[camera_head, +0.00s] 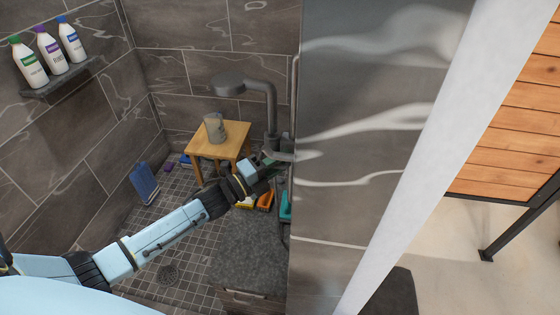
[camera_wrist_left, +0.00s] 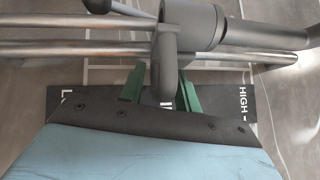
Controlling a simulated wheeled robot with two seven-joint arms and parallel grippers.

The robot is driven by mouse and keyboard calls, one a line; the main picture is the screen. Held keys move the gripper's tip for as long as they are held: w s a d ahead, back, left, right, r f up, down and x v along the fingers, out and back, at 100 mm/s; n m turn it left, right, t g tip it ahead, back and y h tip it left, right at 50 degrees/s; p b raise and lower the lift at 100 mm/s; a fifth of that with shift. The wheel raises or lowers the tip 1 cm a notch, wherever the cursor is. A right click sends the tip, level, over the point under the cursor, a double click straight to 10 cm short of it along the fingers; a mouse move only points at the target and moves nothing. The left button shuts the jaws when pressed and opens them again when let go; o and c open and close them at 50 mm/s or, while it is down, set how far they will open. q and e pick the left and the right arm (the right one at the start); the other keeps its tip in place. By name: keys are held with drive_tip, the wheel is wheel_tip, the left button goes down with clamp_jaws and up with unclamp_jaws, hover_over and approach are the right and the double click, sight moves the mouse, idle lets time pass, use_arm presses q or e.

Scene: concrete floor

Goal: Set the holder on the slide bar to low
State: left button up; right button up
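The slide bar (camera_wrist_left: 90,50) runs across the left wrist view as shiny metal tubes; in the head view it stands upright by the wall edge (camera_head: 294,85). The dark grey holder (camera_wrist_left: 198,25) sits on the bar, with a grey tab (camera_wrist_left: 165,55) hanging from it. A black plate behind bears "HIGH" (camera_wrist_left: 243,103) at right and a partly covered word starting with "L" at left. My left gripper (camera_wrist_left: 161,78) has its green fingers apart, with the tab between or just in front of their tips; contact cannot be told. My right gripper is not in view.
A grey shower head (camera_head: 229,84) curves out above my left gripper. A wooden stool (camera_head: 231,150) with a grey mug (camera_head: 215,128) stands behind. A grey bench (camera_head: 255,245) lies below, with colored items near its back. A shelf with bottles is at left.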

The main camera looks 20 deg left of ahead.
use_arm(q)
clamp_jaws()
drive_tip(key=shift+r, duration=0.1)
wheel_tip(320, 180, down, 16)
drive_tip(key=b, duration=1.3)
drive_tip(key=shift+r, duration=0.15)
